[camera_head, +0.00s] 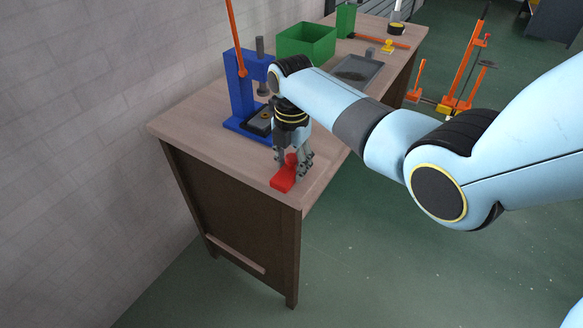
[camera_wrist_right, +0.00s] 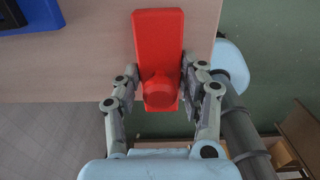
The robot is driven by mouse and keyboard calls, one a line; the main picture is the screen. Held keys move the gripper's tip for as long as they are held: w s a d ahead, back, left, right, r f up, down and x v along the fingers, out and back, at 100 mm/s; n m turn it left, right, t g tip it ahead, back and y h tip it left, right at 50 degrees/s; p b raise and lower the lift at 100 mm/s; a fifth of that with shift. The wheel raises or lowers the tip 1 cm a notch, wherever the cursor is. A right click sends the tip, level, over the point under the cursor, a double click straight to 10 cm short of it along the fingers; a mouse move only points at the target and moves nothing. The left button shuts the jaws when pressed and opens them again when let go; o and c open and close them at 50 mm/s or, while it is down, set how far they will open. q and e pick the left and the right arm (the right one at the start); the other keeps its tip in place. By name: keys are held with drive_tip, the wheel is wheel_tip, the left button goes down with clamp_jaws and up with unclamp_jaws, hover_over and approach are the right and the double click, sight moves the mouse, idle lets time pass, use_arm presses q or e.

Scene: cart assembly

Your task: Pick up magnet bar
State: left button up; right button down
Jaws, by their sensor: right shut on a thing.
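The magnet bar is a red block with a round knob, seen in the head view (camera_head: 283,179) near the front end of the wooden workbench (camera_head: 190,118). It also shows in the right wrist view (camera_wrist_right: 158,45), lying lengthwise between the fingers. My right gripper (camera_head: 297,168) comes down on it from above. In the right wrist view my right gripper (camera_wrist_right: 163,92) has its fingers on both sides of the red knob, shut on it. Whether the bar touches the bench top cannot be told. My left gripper is not in view.
A blue press (camera_head: 238,95) with an orange lever stands just behind the gripper. A green bin (camera_head: 306,40), a grey tray (camera_head: 358,72) and small tools lie farther back. An orange stand (camera_head: 462,65) is on the floor to the right. The bench's front edge is close.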

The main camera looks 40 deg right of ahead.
sight(294, 156)
drive_tip(key=shift+r, duration=0.15)
drive_tip(key=r, duration=0.4)
drive_tip(key=shift+d+r, duration=0.15)
drive_tip(key=shift+d, duration=0.05)
drive_tip(key=s+d+r, duration=0.6)
drive_tip(key=s+d, duration=0.1)
drive_tip(key=d, duration=0.1)
drive_tip(key=shift+s+d+r, duration=0.2)
drive_tip(key=shift+d+r, duration=0.05)
drive_tip(key=shift+d, duration=0.05)
